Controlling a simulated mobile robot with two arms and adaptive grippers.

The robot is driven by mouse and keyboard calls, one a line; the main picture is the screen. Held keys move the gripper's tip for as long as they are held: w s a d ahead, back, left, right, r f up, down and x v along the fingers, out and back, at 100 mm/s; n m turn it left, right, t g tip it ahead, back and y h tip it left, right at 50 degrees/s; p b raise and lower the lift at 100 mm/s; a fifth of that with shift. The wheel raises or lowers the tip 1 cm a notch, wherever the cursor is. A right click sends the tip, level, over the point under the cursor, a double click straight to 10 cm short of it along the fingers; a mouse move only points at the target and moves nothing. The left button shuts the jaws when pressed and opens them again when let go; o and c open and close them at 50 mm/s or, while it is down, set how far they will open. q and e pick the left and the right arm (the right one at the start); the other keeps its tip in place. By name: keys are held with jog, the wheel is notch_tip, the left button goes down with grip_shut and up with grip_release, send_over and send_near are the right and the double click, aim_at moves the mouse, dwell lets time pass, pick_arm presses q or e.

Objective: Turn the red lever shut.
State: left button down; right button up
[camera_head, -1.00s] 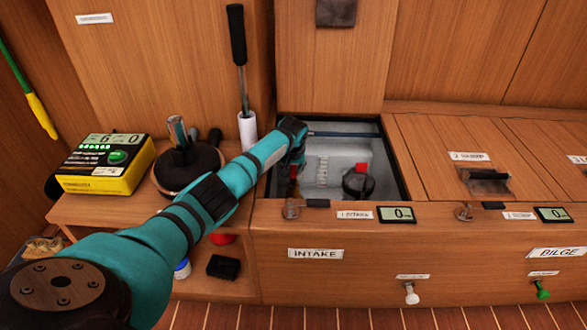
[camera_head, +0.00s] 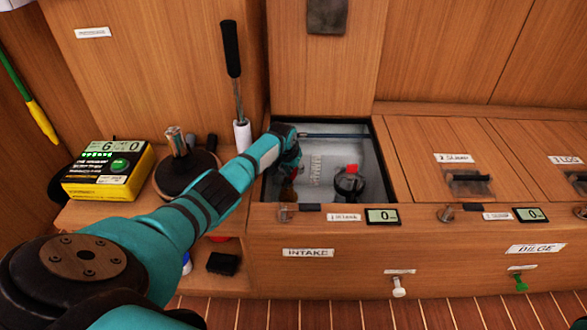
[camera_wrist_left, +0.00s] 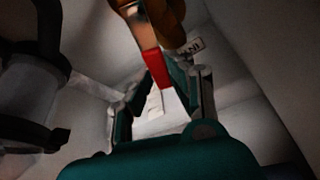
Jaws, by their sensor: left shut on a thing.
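The red lever (camera_wrist_left: 157,70) shows in the left wrist view, joined to a bronze-coloured valve body (camera_wrist_left: 165,18). My left gripper (camera_wrist_left: 156,92) is shut on the lever, with one finger on each side of it. In the head view, my left gripper (camera_head: 292,160) reaches down into the open box marked INTAKE. The bronze valve (camera_head: 288,191) shows just below it there, at the box's left side. The lever itself is mostly hidden by the gripper in that view. My right gripper is not in view.
A dark strainer with a red top piece (camera_head: 351,168) stands right of the valve in the box. The box walls (camera_head: 385,165) are close around my gripper. A yellow meter (camera_head: 108,170), a black round device (camera_head: 186,172) and a black-handled tool (camera_head: 231,50) are to the left.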

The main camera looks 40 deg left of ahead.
pick_arm(q)
jog(key=shift+d, duration=0.15)
jog(key=c, duration=1.2)
grip_release()
